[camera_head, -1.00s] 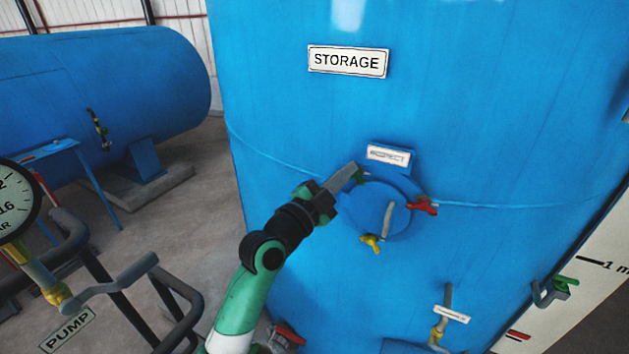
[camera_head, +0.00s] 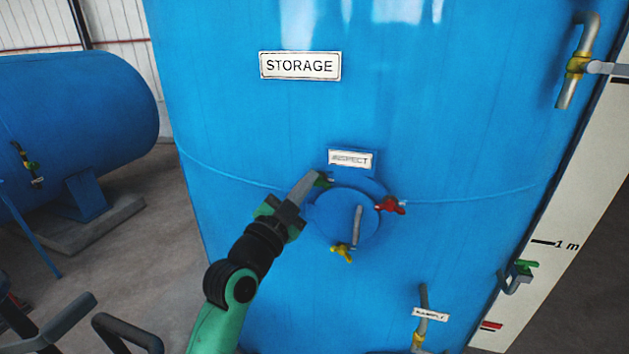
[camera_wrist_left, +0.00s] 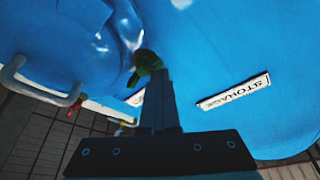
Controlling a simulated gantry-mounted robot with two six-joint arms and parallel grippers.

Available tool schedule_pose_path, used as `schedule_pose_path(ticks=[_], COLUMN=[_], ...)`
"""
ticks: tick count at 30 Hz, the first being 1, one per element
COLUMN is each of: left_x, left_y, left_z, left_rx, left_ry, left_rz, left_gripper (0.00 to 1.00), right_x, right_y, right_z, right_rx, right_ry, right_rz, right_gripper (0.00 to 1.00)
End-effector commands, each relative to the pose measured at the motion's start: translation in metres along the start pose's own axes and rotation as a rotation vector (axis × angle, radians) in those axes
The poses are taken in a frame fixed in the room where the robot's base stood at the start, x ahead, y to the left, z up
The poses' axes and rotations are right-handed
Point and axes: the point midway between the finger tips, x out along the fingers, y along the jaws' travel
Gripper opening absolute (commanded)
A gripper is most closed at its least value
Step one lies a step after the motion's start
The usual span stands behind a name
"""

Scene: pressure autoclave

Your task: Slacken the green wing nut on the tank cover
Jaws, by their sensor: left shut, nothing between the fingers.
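The round blue tank cover (camera_head: 341,226) sits on the big blue tank under the INSPECT label, with a grey handle (camera_head: 357,225) on it. The green wing nut (camera_head: 323,180) is at the cover's upper left; it also shows in the left wrist view (camera_wrist_left: 148,62). A red wing nut (camera_head: 391,206) is at the right and a yellow one (camera_head: 342,252) at the bottom. My left gripper (camera_head: 314,178) is shut, with its tips right at the green wing nut, partly hiding it. Nothing shows between the fingers. I cannot tell whether they touch the nut. My right gripper is out of view.
A STORAGE sign (camera_head: 300,66) is above the cover. A SAMPLE tap (camera_head: 422,318) and a green-handled valve (camera_head: 518,275) are lower right. A yellow-fitted pipe (camera_head: 577,65) is at upper right. Dark railings (camera_head: 60,325) stand at lower left.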

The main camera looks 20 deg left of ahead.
Motion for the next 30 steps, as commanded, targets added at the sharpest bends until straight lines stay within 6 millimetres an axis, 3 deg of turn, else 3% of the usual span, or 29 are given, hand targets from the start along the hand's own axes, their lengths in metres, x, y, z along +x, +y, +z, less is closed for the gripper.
schedule_pose_path(ticks=[1, 7, 14, 24, 30], left_x=[-0.001, 0.001, 0.010, -0.064, -0.085], left_y=[0.007, 0.002, -0.029, -0.010, -0.006], left_z=[0.008, 0.003, -0.031, -0.032, -0.035], left_rx=[-0.001, -0.001, 0.002, 0.002, 0.002], left_ry=[-0.016, -0.015, -0.008, -0.003, -0.002], left_rz=[0.016, 0.015, 0.003, -0.001, -0.002], left_gripper=[0.00, 0.00, 0.00, 0.00, 0.00], right_x=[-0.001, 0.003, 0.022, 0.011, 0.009], right_y=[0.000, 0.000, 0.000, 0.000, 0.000], right_z=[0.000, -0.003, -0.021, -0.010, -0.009], right_rx=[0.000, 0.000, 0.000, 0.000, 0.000], right_ry=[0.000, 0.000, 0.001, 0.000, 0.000], right_rz=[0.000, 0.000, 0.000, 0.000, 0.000], right_gripper=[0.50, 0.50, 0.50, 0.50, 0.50])
